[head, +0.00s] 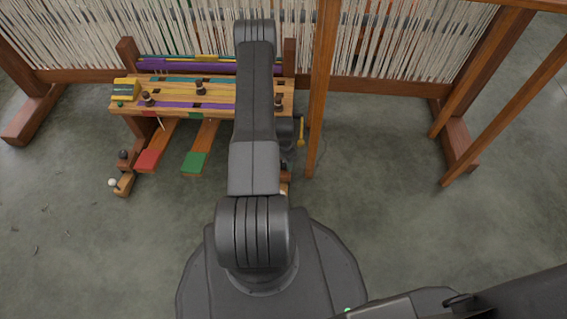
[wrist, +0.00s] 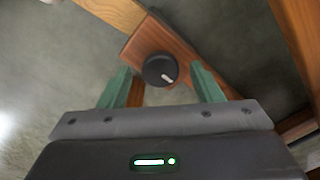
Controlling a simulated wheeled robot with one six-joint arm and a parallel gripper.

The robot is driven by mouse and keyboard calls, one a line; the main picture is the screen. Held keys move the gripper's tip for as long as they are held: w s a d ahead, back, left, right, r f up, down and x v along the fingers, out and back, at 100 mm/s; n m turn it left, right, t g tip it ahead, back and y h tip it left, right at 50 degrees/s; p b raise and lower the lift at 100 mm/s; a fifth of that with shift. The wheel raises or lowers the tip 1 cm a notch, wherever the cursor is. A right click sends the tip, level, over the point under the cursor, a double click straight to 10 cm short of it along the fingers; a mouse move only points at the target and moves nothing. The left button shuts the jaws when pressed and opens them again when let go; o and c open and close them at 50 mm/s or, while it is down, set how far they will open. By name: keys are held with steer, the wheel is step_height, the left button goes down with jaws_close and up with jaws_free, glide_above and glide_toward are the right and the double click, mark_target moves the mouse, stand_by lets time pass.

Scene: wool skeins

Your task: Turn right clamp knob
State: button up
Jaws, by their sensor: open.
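In the wrist view a round black knob (wrist: 160,69) with a white pointer mark sits on a brown wooden block (wrist: 178,46). The pointer slants toward the lower right. My gripper (wrist: 160,73) is open, its two green fingers on either side of the knob with visible gaps. I cannot tell how far the fingertips are above the block. In the head view my arm covers most of the loom's right side, so the right clamp there is mostly hidden. The left clamp knob (head: 123,154) is dark and stands at the loom's left foot.
The small loom (head: 185,104) has a red pedal (head: 149,160) and a green pedal (head: 194,162). A wooden post (head: 320,95) stands close to the right of my arm. Hanging white yarns (head: 385,40) fill the back.

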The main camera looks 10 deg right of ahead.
steer(key=shift+f, duration=0.35)
steer(key=c, duration=1)
